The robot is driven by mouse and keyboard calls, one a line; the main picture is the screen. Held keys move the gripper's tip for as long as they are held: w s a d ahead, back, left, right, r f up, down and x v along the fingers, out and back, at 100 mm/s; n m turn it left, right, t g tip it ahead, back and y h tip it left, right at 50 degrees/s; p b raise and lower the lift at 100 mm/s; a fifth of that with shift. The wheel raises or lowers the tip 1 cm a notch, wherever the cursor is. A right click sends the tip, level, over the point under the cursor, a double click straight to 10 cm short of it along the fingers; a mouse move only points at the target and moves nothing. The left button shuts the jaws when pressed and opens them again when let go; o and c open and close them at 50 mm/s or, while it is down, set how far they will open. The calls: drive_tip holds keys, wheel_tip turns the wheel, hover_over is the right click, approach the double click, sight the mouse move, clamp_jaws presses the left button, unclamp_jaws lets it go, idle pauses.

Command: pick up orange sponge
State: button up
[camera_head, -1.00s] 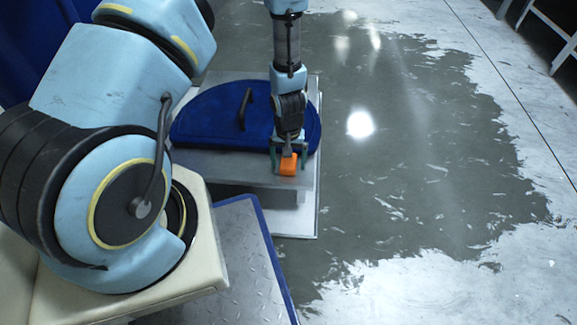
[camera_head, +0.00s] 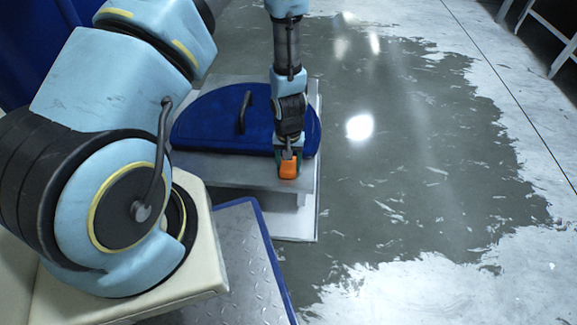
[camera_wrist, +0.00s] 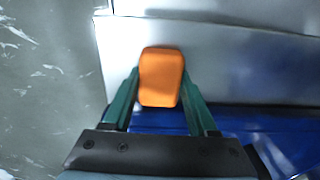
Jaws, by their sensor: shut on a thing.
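The orange sponge (camera_head: 289,169) is a small rounded block at the front edge of the grey metal surface, in front of the blue lid, in the head view. In the wrist view the sponge (camera_wrist: 161,77) sits between the two green fingers of my gripper (camera_wrist: 160,90). My gripper (camera_head: 288,160) points down and is shut on the sponge, with a finger along each side. I cannot tell whether the sponge still touches the metal surface.
A blue half-round lid (camera_head: 215,118) with a black handle (camera_head: 244,112) lies behind the sponge on the metal surface (camera_head: 225,172). A diamond-plate step (camera_head: 240,250) with a blue edge stands nearer. The worn grey floor (camera_head: 420,170) to the right is clear.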

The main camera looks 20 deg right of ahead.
sight(288, 163)
wheel_tip(288, 163, up, 10)
drive_tip(key=p, duration=0.4)
